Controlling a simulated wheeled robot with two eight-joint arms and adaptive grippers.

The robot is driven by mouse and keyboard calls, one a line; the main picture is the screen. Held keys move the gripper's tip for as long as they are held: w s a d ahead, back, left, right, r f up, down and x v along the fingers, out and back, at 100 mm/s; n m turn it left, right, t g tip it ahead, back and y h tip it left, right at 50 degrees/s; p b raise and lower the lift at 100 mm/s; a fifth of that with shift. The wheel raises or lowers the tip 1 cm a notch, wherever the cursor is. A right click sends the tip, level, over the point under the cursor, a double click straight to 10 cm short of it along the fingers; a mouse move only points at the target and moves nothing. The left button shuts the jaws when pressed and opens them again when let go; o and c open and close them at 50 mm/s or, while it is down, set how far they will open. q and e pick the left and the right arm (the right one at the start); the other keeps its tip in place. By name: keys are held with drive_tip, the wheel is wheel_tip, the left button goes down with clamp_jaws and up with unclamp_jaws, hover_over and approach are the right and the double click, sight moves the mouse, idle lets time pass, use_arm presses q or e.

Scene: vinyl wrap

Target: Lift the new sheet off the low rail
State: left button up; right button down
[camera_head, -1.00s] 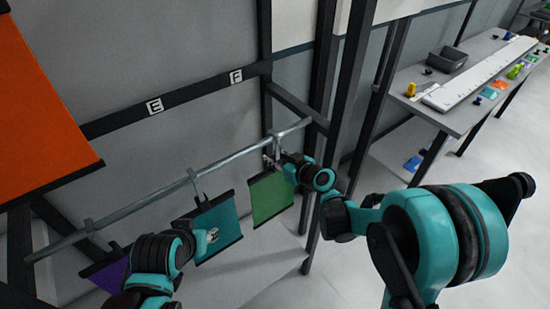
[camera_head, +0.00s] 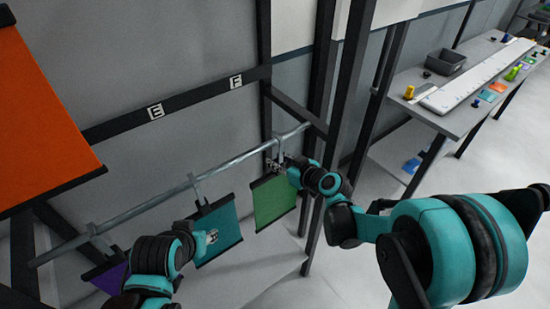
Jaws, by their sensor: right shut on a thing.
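The low rail (camera_head: 150,206) runs diagonally across the left half of the head view. A green sheet (camera_head: 274,201) with dark top and bottom bars hangs just below its right end. My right gripper (camera_head: 279,163) is shut at the green sheet's top edge, close under the rail. Whether the sheet's hanger still touches the rail is too small to tell. A teal sheet (camera_head: 224,228) and a mostly hidden purple sheet (camera_head: 110,277) hang further left. My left gripper (camera_head: 208,238) is in front of the teal sheet's left part; its fingers are too unclear to read.
A large orange sheet (camera_head: 40,120) hangs at the upper left. A dark crossbar (camera_head: 195,98) carries E and F labels. Dark posts (camera_head: 345,110) stand just right of the green sheet. A workbench (camera_head: 455,117) with a grey bin (camera_head: 445,61) stands at the right.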

drive_tip(key=s+d, duration=0.6)
drive_tip(key=s, duration=0.3)
drive_tip(key=shift+d, duration=0.3)
idle(0.3)
